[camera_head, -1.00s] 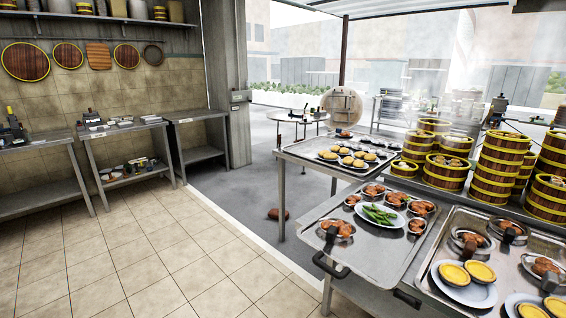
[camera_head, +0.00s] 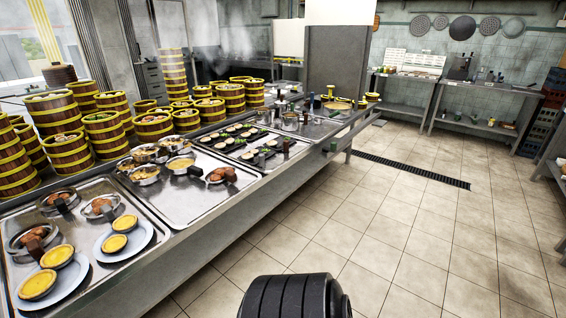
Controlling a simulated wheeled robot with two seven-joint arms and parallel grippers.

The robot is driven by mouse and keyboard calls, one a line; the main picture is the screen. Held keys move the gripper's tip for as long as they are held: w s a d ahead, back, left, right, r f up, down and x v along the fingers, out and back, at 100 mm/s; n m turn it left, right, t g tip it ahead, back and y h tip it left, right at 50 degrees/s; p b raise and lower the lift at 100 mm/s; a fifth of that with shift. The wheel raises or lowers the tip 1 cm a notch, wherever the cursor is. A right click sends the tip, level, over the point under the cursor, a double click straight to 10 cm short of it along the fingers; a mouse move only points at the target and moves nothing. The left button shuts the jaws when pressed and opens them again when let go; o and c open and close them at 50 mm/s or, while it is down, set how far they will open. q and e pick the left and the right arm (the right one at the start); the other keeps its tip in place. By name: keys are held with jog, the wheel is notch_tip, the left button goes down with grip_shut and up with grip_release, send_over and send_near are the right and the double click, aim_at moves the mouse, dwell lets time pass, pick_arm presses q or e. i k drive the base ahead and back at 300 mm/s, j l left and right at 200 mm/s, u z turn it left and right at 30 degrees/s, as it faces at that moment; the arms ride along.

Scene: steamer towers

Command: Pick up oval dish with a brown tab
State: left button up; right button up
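Several small metal dishes with handle-like tabs sit on the steel trays along the counter in the head view. One dish of reddish-brown food (camera_head: 218,180) has a brown tab and sits near the counter's edge. Next to it is a dish of yellow food (camera_head: 180,164) with a dark tab. On the near left tray are more dishes of brown food (camera_head: 98,206), with dark or brownish tabs. At this size I cannot tell for sure which dish is the oval one meant. Neither of my grippers is in view.
Blue-grey plates with yellow tarts (camera_head: 122,236) lie on the near tray (camera_head: 160,262). Bamboo steamer stacks (camera_head: 66,152) line the counter's back. Another tray of small items (camera_head: 250,140) lies farther along. The tiled floor (camera_head: 400,240) right of the counter is clear.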

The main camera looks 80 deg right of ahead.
aim_at(222, 175)
jog(key=z, duration=2.1)
